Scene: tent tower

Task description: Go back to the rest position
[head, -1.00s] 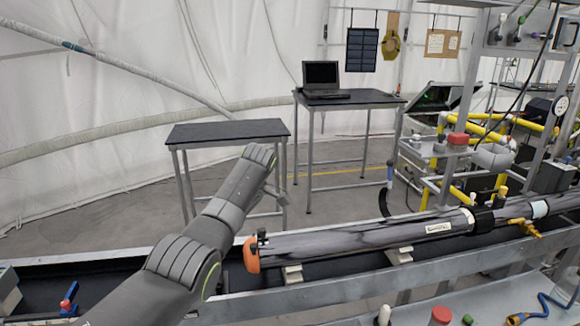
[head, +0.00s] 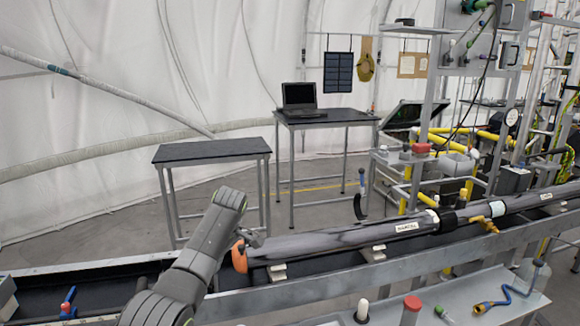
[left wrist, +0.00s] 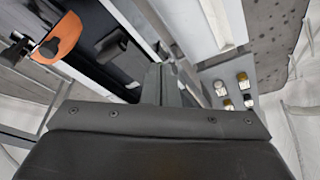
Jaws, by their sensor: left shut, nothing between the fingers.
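My left arm reaches in from the bottom of the head view, and my left gripper (head: 257,239) is at its end, small and partly hidden by the wrist. It is near the orange end cap (head: 240,257) of the long dark tube (head: 345,238); whether it touches the cap I cannot tell. In the left wrist view the shut, empty fingers (left wrist: 163,86) point away from the camera, and the orange cap (left wrist: 62,38) shows at the upper left, apart from them. My right gripper is in neither view.
The tube lies on supports in a long metal trough (head: 330,293). Behind it stand a bare black-topped table (head: 212,150) and a table with a laptop (head: 299,97). Yellow pipework (head: 447,139) is at the right. A bench (head: 485,290) with bottles and a blue hose is at the front right.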

